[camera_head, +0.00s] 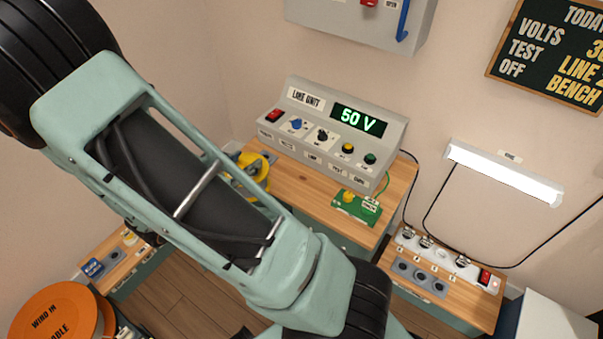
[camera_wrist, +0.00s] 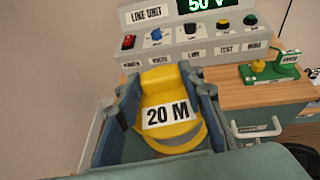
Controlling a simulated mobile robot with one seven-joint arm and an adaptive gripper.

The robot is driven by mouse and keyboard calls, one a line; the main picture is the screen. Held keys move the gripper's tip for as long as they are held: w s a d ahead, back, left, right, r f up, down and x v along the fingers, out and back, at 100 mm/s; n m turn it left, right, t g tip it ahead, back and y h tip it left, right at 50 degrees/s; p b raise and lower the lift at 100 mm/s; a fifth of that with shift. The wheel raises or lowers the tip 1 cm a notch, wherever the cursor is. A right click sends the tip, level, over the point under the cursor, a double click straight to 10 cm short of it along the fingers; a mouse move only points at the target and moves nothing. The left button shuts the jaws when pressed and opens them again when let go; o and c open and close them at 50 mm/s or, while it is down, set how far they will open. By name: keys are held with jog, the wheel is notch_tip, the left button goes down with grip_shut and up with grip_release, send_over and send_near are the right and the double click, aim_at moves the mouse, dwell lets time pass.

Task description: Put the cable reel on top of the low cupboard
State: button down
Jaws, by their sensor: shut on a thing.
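The cable reel (camera_wrist: 168,133) is a yellow body with a white "20 M" label, taken here to be the task's reel. In the wrist view my gripper (camera_wrist: 165,95) has one finger on each side of it and is shut on it. Whether the reel touches the bench is unclear. Low wooden-topped units stand at lower left (camera_head: 128,262) and lower right (camera_head: 465,308); which one is the low cupboard is unclear.
The grey line unit (camera_head: 330,130), reading 50 V, stands on the wooden bench (camera_head: 400,190) beside a green device (camera_head: 357,207). A power strip (camera_head: 445,258) lies on the lower-right unit. An orange drum (camera_head: 55,312) stands at lower left. A lamp (camera_head: 505,172) hangs on the wall.

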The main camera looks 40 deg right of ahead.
jog(key=s+d+r+m+g+p, duration=0.1)
jog(key=s+d+g+p, duration=0.1)
jog(key=s+d+p, duration=0.3)
jog(key=w+d+f+b, duration=0.5)
jog(key=w+d+f, duration=0.4)
jog(key=f, duration=0.3)
jog(key=shift+w+d+f+m+h, duration=0.3)
jog(key=shift+w+d+f+h, duration=0.1)
jog(key=shift+w, duration=0.25)
jog(key=shift+f, duration=0.15)
jog(key=c, duration=1.7)
grip_release()
jog(key=shift+a+f, duration=0.1)
jog(key=shift+f, duration=0.05)
jog(key=shift+c, duration=0.2)
jog(key=o, duration=0.4)
jog(key=shift+o, duration=0.2)
